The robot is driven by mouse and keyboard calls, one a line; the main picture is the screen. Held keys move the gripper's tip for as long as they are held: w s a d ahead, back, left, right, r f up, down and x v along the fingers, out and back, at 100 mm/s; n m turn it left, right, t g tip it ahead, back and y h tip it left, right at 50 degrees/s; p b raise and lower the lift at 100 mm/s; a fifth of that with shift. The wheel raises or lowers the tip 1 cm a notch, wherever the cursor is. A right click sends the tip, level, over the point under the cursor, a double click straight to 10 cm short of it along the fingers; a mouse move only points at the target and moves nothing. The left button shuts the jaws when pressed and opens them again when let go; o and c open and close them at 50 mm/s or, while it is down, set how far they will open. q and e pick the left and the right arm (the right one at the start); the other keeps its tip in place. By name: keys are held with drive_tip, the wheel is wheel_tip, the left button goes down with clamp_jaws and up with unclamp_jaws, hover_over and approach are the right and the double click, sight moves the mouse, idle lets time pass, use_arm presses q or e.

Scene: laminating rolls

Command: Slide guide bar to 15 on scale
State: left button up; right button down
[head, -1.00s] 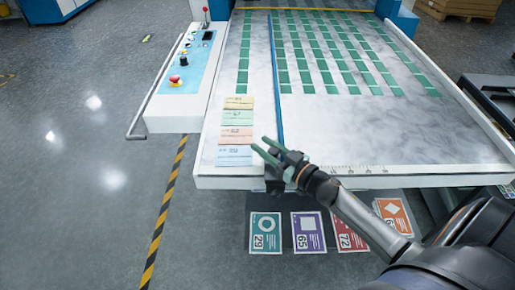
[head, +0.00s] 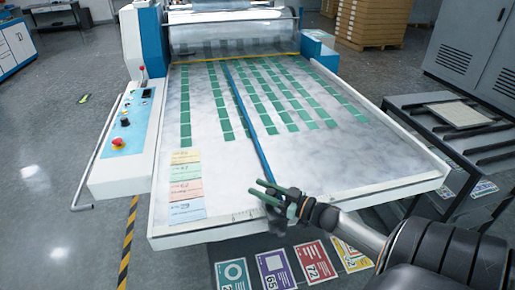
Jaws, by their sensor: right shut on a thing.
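The guide bar (head: 244,106) is a thin blue bar. It runs lengthwise over the pale table (head: 330,150) from the back to the front edge. My right gripper (head: 265,191) is at the bar's front end, shut on it, with its green fingers pointing left. The gripper hides the bar's end and part of the edge below. The scale (head: 345,196) is a faint ticked strip along the table's front edge. Its numbers are too small to read, so I cannot tell the bar's reading. My left gripper is not in view.
Coloured note cards (head: 186,188) lie at the table's front left, apart from the bar. Rows of green pieces (head: 290,100) lie behind. A control panel (head: 124,125) with red buttons stands left. Printed cards (head: 315,262) lie below the front edge. A dark rack (head: 450,125) stands right.

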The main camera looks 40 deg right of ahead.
drive_tip(key=c, duration=0.5)
unclamp_jaws()
drive_tip(key=v, duration=1.2)
drive_tip(key=shift+s, duration=0.3)
